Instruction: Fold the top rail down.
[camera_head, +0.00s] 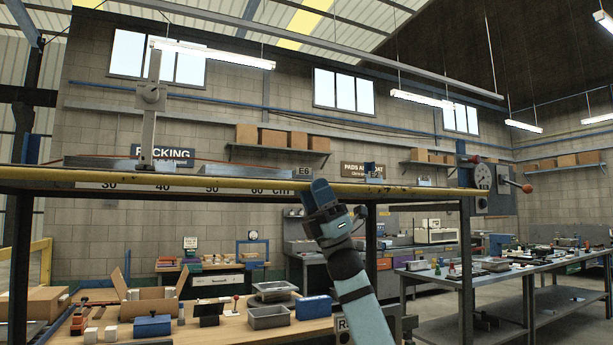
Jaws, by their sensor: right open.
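A high rack shelf with a yellow front edge (225,185) and a centimetre scale crosses the view. A grey metal bar (148,135) stands upright on its left part, with a square block and knob partway up; I cannot tell for certain whether it is the top rail. Flat grey metal pieces (240,170) lie on the shelf beside its foot. My right gripper (319,195) is open, its blue fingers pointing up at the yellow edge right of the middle. It overlaps the edge in view; contact cannot be told. My left gripper is not in view.
A dark post with a dial (482,176) and a red-knobbed lever (526,188) stands at the shelf's right end. Below is a wooden bench (215,327) with an open carton, grey trays and a blue box (313,307). A metal workbench with small items stands at right.

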